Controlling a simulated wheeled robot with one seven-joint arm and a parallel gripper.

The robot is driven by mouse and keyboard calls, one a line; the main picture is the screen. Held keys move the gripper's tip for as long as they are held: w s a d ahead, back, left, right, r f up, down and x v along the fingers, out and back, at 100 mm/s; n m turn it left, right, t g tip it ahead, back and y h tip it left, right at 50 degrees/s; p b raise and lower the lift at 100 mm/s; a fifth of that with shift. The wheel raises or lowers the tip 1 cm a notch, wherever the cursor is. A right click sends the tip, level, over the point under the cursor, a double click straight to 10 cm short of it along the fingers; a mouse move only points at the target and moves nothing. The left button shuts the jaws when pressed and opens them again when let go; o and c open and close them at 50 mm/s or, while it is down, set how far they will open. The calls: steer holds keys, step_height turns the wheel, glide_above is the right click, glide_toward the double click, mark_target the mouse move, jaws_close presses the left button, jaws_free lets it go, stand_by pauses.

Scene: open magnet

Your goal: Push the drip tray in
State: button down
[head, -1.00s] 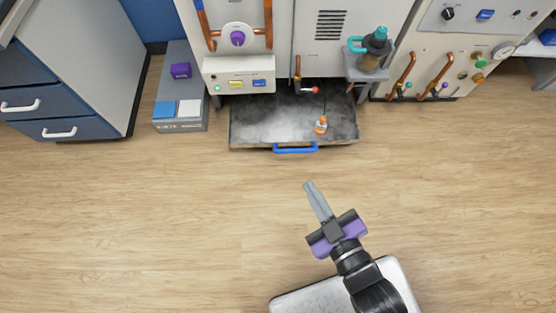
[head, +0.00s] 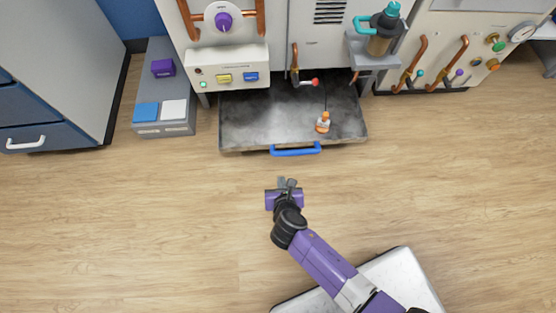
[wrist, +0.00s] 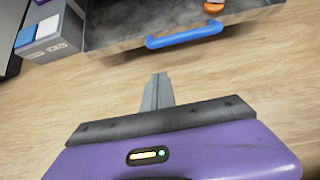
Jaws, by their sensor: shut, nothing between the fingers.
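The drip tray (head: 255,126) is a wide, shallow, dark grey tray, sticking out from under the cream machine. Its blue handle (head: 296,150) is on the front edge. In the wrist view the blue handle (wrist: 186,35) runs across the top, on the front of the tray (wrist: 115,42). My gripper (head: 287,182) is in front of the handle, a little to its left and apart from it. The fingers (wrist: 158,88) are shut with nothing between them and point toward the tray front. A small orange-and-white bottle (head: 323,122) stands in the right part of the tray.
A red-tipped valve (head: 312,82) hangs above the tray. A shelf (head: 375,60) with a teal-topped bottle (head: 384,30) is at its upper right. A grey box (head: 165,95) stands left of the tray. The wooden floor (head: 150,220) in front is clear.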

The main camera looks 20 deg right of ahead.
steer(key=w+r+b+x, duration=0.1)
steer(key=b+x, duration=0.7)
steer(key=x, duration=0.5)
steer(key=shift+w+d, duration=0.3)
steer(key=shift+w, duration=0.05)
steer(key=shift+r, duration=0.2)
